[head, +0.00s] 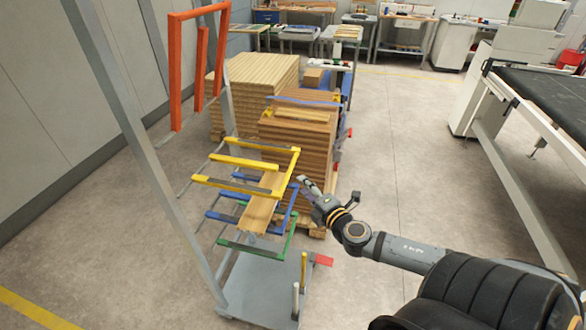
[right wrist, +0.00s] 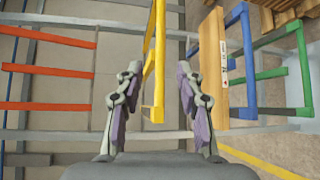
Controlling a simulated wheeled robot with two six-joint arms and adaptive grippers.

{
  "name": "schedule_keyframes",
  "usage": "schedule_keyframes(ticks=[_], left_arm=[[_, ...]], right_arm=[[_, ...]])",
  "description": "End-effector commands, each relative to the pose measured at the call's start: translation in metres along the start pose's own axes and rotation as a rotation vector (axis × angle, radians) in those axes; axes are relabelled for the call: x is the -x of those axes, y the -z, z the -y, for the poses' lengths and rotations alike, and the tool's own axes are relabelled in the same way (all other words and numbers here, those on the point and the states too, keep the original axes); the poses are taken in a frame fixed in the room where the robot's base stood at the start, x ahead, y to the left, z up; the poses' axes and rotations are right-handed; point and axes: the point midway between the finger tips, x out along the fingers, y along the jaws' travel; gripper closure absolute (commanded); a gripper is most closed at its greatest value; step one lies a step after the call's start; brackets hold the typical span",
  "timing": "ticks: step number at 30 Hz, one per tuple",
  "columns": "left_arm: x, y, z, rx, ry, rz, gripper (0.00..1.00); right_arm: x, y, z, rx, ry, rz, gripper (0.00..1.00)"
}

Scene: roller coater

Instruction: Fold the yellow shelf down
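The yellow shelf (head: 296,158) is a U-shaped frame on a grey upright rack (head: 145,150). In the head view it stands out roughly level from the rack. In the right wrist view the yellow shelf (right wrist: 159,60) runs between my right gripper's fingers, with gaps on both sides. My right gripper (head: 305,183) is beside the outer front corner of the shelf; it is open in the right wrist view (right wrist: 158,72). My left gripper is not in view.
An orange shelf (head: 175,75) stands upright higher on the rack. A wooden board (head: 262,205) lies below the yellow shelf, near the blue (head: 290,205) and green (head: 285,245) shelves. Stacked boards (head: 300,135) stand behind. A conveyor table (head: 520,100) is right; floor between is clear.

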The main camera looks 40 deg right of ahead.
Motion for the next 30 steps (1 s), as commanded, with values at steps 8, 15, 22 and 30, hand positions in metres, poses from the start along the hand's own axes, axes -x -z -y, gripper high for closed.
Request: schedule_keyframes(ticks=[8,15,22,30], left_arm=[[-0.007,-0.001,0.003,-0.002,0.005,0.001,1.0],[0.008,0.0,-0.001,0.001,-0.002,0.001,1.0],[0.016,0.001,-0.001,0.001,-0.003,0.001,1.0],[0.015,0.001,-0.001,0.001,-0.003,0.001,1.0]], right_arm=[[-0.043,-0.002,-0.001,-0.012,-0.001,0.008,0.63],[-0.082,-0.001,-0.004,-0.014,-0.001,0.003,0.63],[-0.101,0.0,-0.001,-0.007,0.0,0.001,0.63],[-0.102,0.0,0.001,-0.003,0.0,0.0,0.63]])
